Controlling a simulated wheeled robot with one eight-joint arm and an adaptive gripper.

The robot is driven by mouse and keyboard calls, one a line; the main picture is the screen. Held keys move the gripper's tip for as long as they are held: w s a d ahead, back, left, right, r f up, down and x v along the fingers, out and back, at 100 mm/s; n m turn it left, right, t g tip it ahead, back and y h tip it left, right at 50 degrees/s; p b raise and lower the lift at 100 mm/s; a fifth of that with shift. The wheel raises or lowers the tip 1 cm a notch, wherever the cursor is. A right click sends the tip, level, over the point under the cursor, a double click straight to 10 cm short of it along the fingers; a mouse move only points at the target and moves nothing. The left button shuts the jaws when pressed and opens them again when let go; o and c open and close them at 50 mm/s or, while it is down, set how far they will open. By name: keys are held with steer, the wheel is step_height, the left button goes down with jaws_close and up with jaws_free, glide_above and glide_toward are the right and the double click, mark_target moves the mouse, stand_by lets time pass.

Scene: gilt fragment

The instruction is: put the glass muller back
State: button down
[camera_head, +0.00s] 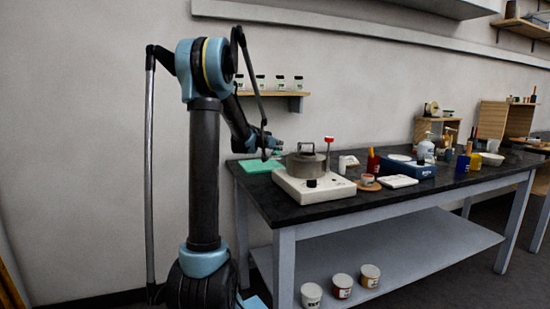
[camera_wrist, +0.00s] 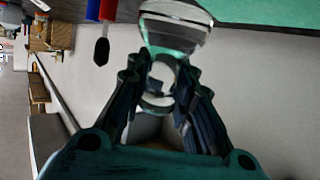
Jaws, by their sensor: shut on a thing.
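My gripper (camera_wrist: 160,85) is shut on the glass muller (camera_wrist: 175,28), a clear glass piece with a wide flat end and a narrower grip between my fingers. In the wrist view the wide end points away from my palm, beside a green surface (camera_wrist: 270,11). In the head view my gripper (camera_head: 272,154) is above the left end of the dark-topped bench (camera_head: 300,212), over or near a green mat (camera_head: 258,166). The muller is too small to make out there. I cannot tell whether it touches the mat.
A white hotplate (camera_head: 313,188) bearing a grey lidded pot (camera_head: 306,165) stands close to the right of my gripper. Cups, bottles and a blue box (camera_head: 408,168) crowd the bench farther right. A wall shelf (camera_head: 275,94) with several jars is behind my arm.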

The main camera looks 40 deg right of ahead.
mark_target(274, 153)
steer(key=shift+f, duration=2.05)
steer(key=c, duration=1.2)
jaws_free()
steer(key=shift+c, duration=0.2)
